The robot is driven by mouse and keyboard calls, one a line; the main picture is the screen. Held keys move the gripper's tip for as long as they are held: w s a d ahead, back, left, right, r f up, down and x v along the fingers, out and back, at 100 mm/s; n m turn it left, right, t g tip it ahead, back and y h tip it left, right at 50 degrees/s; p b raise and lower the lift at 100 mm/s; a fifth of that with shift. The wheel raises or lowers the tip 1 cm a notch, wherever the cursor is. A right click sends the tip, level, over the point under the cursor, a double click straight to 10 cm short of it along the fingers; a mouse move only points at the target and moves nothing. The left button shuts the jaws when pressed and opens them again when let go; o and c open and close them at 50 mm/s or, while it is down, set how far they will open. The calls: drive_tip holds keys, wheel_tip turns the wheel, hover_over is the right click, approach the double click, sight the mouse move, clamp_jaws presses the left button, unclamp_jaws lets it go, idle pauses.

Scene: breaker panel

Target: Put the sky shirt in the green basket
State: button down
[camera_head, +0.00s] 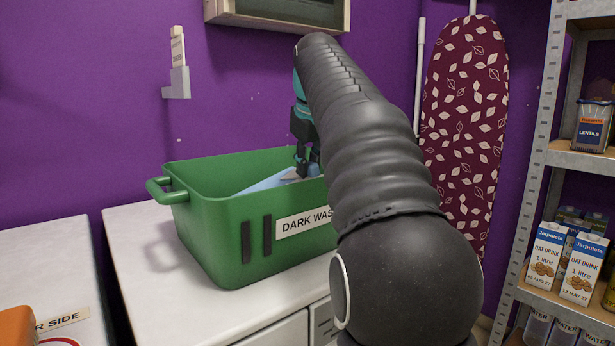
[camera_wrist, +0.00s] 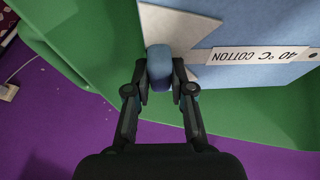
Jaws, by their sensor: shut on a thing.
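The sky shirt (camera_head: 270,181) is light blue and folded, with part of it showing inside the green basket (camera_head: 215,223) in the head view. In the wrist view the shirt (camera_wrist: 225,75) carries a white label reading "40 °C COTTON". My gripper (camera_head: 306,170) reaches down into the basket near its back right. In the wrist view my gripper (camera_wrist: 160,75) is shut on a pinched bit of the shirt. The basket's wall (camera_wrist: 60,30) shows around the shirt in the wrist view. My arm hides the basket's right end and part of its "DARK WAS..." label.
The basket stands on a white counter (camera_head: 150,270). At the left is another white top (camera_head: 45,260) with an orange thing (camera_head: 17,326). An ironing board (camera_head: 465,120) leans on the purple wall. A metal shelf (camera_head: 545,150) with oat drink cartons (camera_head: 546,256) stands at the right.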

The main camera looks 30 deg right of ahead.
drive_tip(key=shift+f, duration=0.75)
drive_tip(key=c, duration=1)
unclamp_jaws()
drive_tip(key=shift+p+v, duration=1.2)
drive_tip(key=shift+v, duration=4.8)
drive_tip(key=shift+a, duration=0.1)
